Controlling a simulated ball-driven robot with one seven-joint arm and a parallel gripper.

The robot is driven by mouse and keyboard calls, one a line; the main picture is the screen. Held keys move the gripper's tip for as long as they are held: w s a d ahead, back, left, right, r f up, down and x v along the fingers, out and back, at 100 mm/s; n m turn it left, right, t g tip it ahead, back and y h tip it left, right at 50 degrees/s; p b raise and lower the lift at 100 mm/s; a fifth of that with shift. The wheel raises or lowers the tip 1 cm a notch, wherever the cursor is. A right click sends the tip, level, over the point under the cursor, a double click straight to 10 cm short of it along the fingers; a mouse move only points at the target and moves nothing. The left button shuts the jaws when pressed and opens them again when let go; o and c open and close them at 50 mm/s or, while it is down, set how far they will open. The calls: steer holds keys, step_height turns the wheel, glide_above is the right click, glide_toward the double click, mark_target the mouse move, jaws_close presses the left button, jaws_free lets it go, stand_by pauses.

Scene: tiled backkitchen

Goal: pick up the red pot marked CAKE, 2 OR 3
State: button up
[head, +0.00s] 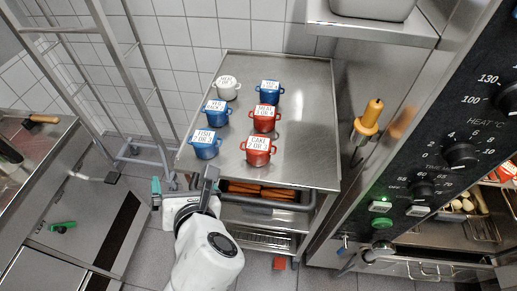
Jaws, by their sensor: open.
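The red pot marked CAKE, 2 OR 3 (257,157) stands upright on the steel top of a trolley (305,150), near its front edge, with its label on the lid. My gripper (183,186) is at the trolley's front left corner, to the left of and nearer than the red CAKE pot. Its fingers are apart, with no pot between them. It does not touch the CAKE pot.
A blue FISH pot (206,150) stands left of the CAKE pot. A red MEAT pot (264,123) is close behind it. Farther back are a blue VEG pot (216,117), another blue pot (269,97) and a white pot (226,94). An oven panel (440,160) rises at right.

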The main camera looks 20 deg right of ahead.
steer(key=w+d+f+m+y, duration=0.1)
steer(key=d+f+m, duration=0.3)
steer(key=d+m, duration=0.95)
steer(key=m, duration=1.4)
glide_toward(258, 147)
steer(key=shift+w+a+f+y, duration=0.1)
steer(key=shift+w+f+y, duration=0.1)
steer(key=shift+f, duration=0.25)
steer(key=shift+w+f+y, duration=0.15)
steer(key=shift+f+y, duration=0.05)
steer(key=shift+f, duration=0.25)
steer(key=shift+s+d+r+m, duration=0.15)
steer(key=shift+d+m, duration=0.4)
steer(key=shift+m, duration=0.4)
steer(key=shift+t, duration=0.3)
steer(key=x, duration=0.4)
steer(key=shift+w, duration=0.2)
steer(key=shift+f+p+x, duration=0.15)
steer(key=shift+p+x, duration=0.25)
steer(key=shift+x, duration=1.2)
steer(key=shift+f+p+x, duration=0.1)
steer(key=shift+p+x, duration=0.25)
steer(key=shift+x, duration=1.25)
steer(key=shift+s+d, duration=0.1)
steer(key=c, duration=1.2)
